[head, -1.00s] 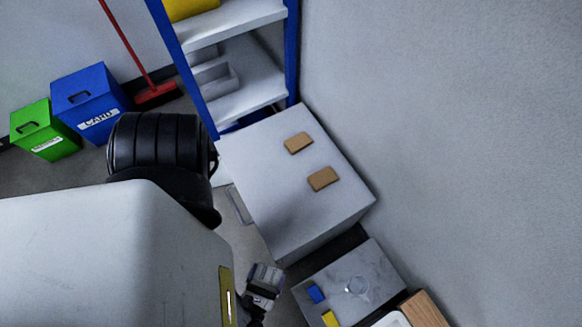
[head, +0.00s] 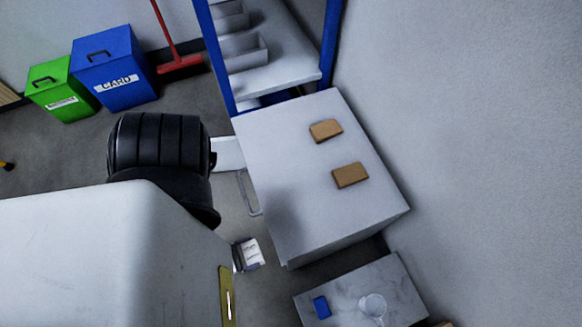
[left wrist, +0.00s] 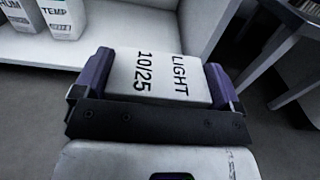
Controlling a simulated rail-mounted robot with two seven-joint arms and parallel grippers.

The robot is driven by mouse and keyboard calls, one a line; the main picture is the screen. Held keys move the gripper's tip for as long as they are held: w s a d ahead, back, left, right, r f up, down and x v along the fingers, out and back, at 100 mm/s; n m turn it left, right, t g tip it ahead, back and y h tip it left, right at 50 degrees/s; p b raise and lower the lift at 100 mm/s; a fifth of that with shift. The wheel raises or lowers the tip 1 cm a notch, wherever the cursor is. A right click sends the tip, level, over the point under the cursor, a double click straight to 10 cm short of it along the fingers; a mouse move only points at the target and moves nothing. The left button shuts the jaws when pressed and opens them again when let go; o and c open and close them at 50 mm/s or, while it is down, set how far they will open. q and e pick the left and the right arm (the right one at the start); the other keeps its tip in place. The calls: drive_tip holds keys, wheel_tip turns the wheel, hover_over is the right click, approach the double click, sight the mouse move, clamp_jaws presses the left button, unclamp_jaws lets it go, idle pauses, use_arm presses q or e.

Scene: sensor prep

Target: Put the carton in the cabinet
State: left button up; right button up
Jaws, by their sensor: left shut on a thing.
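My left gripper (left wrist: 157,80) is shut on a white carton (left wrist: 150,78) printed "LIGHT 10/25", with a purple fingertip on each side of it. In the head view the carton (head: 250,253) shows small beside the lower left side of a white cabinet (head: 290,200); my arm hides most of the gripper there. In the left wrist view, a white shelf-like floor (left wrist: 30,48) holds cartons marked "TEMP" (left wrist: 62,15) and "HUM" (left wrist: 18,14), beyond and left of the held carton. My right gripper is not in view.
Two brown blocks (head: 350,175) lie on the cabinet top. A blue-framed shelf (head: 275,70) stands behind it. A grey table (head: 345,290) with a blue block (head: 321,307) is in front. Blue (head: 112,65) and green (head: 62,92) bins stand at the left.

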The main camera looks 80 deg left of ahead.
use_arm(q)
drive_tip(key=shift+w+a+f, duration=0.1)
drive_tip(key=shift+w+a, duration=0.15)
drive_tip(key=shift+w, duration=0.2)
drive_tip(key=x, duration=0.5)
drive_tip(key=f+x, duration=0.1)
drive_tip(key=x, duration=1.1)
drive_tip(key=shift+w+d+f, duration=0.1)
drive_tip(key=shift+d+f, duration=0.05)
drive_tip(key=shift+f, duration=0.15)
drive_tip(key=shift+s, duration=0.2)
drive_tip(key=o, duration=0.8)
drive_tip(key=shift+s, duration=0.1)
